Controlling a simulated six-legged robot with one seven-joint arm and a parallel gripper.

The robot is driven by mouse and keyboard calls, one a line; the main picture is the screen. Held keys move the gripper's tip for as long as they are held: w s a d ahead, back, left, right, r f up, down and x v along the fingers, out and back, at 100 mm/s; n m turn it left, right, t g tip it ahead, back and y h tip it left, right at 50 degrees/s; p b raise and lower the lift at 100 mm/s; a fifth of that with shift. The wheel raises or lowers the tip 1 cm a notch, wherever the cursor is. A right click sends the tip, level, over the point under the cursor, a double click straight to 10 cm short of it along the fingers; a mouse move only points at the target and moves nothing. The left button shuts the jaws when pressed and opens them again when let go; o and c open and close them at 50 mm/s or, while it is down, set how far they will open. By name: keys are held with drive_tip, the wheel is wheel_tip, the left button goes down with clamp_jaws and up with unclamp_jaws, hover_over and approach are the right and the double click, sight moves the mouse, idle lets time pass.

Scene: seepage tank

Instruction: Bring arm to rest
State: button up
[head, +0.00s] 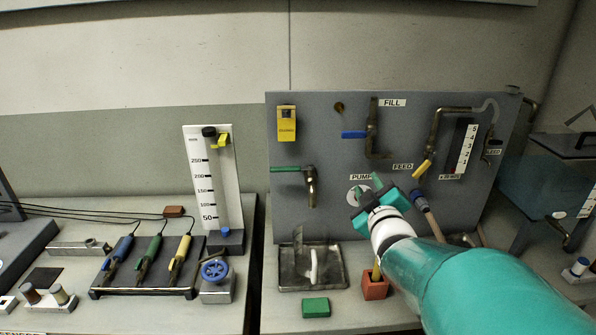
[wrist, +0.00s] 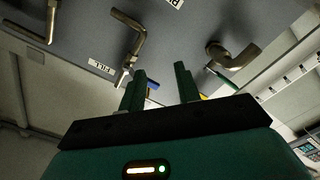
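My gripper (head: 366,187) is in front of the grey panel (head: 235,0) in the head view, over the area of the PUMP label. In the wrist view my gripper (wrist: 160,74) has its two green fingers apart, with nothing seen between them. My arm comes in from the lower right of the head view and is stretched toward the panel. The wrist view is upside down, with the FILL label (wrist: 102,66) and brass pipes beyond the fingers. Whether the fingertips touch the panel cannot be told.
The panel carries a blue-handled FILL valve (head: 354,134), a green-handled tap (head: 310,185) and a yellow-handled valve (head: 423,168). Below stand a metal tray (head: 284,280), a green block (head: 316,307) and a red holder (head: 375,290). A glass tank (head: 545,185) stands at right.

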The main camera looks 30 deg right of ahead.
drive_tip(key=s+a+f+m+g+y, duration=0.1)
drive_tip(key=a+f+m+g+y, duration=0.15)
drive_tip(key=a, duration=0.85)
drive_tip(key=s+a+f+m+g+y, duration=0.15)
drive_tip(key=a+g+y, duration=0.25)
drive_tip(key=a, duration=0.7)
drive_tip(key=s+a+f+g+y, duration=0.2)
drive_tip(key=s+a+g, duration=0.1)
drive_tip(key=s+a, duration=0.4)
drive_tip(key=shift+a+n+g, duration=0.3)
drive_tip(key=shift+a+g, duration=0.05)
drive_tip(key=shift+a, duration=0.45)
drive_tip(key=shift+s+f, duration=0.1)
drive_tip(key=shift+s, duration=0.05)
